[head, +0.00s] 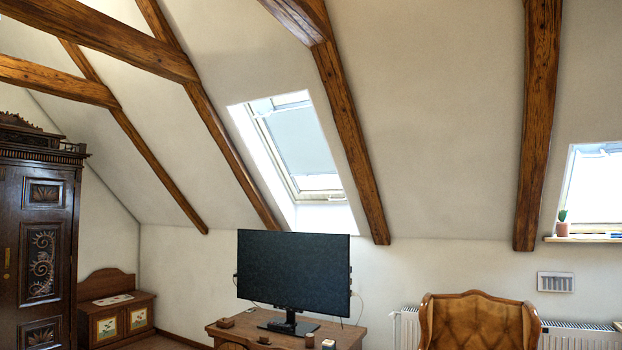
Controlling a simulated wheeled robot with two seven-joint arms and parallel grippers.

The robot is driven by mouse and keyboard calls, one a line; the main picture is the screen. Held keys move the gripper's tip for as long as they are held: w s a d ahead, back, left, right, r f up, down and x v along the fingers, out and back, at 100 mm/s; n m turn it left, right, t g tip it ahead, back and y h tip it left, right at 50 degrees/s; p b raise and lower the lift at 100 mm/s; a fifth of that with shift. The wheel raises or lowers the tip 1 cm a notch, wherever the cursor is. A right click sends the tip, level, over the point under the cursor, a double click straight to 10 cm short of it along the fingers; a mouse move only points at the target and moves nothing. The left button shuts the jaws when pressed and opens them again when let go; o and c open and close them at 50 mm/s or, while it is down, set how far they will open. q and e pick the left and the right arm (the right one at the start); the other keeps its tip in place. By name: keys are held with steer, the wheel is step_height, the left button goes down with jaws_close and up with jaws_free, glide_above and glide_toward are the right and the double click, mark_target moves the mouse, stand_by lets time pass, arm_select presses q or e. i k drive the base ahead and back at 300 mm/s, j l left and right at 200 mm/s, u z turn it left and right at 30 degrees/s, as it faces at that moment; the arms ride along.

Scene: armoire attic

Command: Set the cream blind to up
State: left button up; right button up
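A pale, whitish-grey blind (300,143) hangs in the left roof window (270,115) in the sloped wall. It covers most of the glass, with a bright strip below its lower edge. A second roof window (597,185) at the right edge is partly cut off by the picture. It is very bright, and I cannot tell whether a blind covers it. No blind looks clearly cream in this light. Neither of my grippers is in view.
A desk (345,335) with a black monitor (293,270) stands below the left window. A brown leather chair (478,320) and a radiator (575,338) are at the right. A dark armoire (40,240) and a wooden chest (115,318) are at the left. Timber beams cross above.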

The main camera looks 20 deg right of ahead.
mark_target(332, 172)
steer(key=z, duration=0.15)
steer(key=i+l+z, duration=0.1)
steer(key=l, duration=0.3)
steer(key=i+l, duration=0.2)
steer(key=l, duration=0.15)
steer(key=i+l+z, duration=0.15)
steer(key=l, duration=0.25)
steer(key=i+l+z, duration=0.1)
steer(key=i+l, duration=0.45)
steer(key=i, duration=0.25)
steer(key=i+l+u, duration=0.1)
steer(key=i+l, duration=0.2)
steer(key=i, duration=0.25)
steer(key=i+j+u, duration=0.2)
steer(key=i+u, duration=0.25)
steer(key=i, duration=0.55)
steer(key=i+l+u, duration=0.15)
steer(key=i+u, duration=0.3)
steer(key=i, duration=0.5)
